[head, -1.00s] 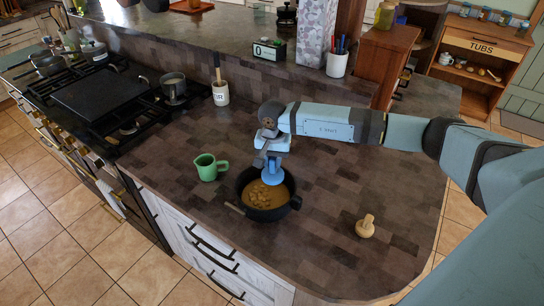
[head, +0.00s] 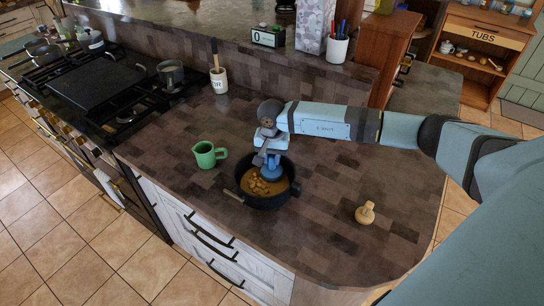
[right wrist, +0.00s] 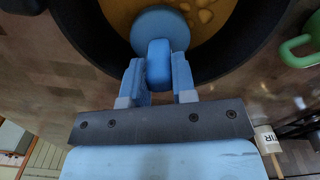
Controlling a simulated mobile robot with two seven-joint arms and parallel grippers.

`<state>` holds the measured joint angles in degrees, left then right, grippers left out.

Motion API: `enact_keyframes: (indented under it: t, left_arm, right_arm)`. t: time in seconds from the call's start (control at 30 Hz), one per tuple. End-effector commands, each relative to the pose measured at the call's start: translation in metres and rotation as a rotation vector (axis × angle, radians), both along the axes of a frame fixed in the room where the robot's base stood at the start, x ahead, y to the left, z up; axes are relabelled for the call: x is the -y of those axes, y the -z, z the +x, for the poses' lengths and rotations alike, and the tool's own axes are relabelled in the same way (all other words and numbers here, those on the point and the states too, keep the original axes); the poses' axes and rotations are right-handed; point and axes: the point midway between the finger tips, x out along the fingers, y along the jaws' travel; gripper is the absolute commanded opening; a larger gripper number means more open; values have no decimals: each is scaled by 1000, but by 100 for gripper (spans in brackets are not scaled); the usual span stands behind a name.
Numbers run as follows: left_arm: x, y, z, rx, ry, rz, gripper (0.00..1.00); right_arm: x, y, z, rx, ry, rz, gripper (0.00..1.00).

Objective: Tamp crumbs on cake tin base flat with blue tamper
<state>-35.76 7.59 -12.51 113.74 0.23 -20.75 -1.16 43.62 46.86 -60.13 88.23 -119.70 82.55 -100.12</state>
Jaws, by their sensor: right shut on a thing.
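A black round cake tin (head: 270,202) stands on the counter, with orange-brown base and loose crumbs (head: 259,187) in it. The blue tamper (head: 264,175) is upright, its round foot at the far part of the tin's inside. In the right wrist view the foot of the tamper (right wrist: 158,24) lies over the orange filling; whether it presses on it is hard to tell. My right gripper (head: 268,157) is shut on the tamper's handle, and its fingers (right wrist: 158,75) sit on both sides of it. My left gripper is out of view.
A green jug (head: 206,155) stands left of the tin. A small wooden pestle-like piece (head: 366,213) stands to the right near the counter edge. A utensil pot (head: 219,79) and the stove (head: 80,85) are farther back.

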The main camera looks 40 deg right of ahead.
Motion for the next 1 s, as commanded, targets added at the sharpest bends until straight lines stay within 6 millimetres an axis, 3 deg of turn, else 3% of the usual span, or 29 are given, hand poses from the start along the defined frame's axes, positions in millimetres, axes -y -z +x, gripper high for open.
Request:
enact_keyframes:
  t: [1.0]
  left_arm:
    - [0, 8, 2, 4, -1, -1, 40]
  right_arm:
    - [0, 10, 0, 0, 0, 0, 0]
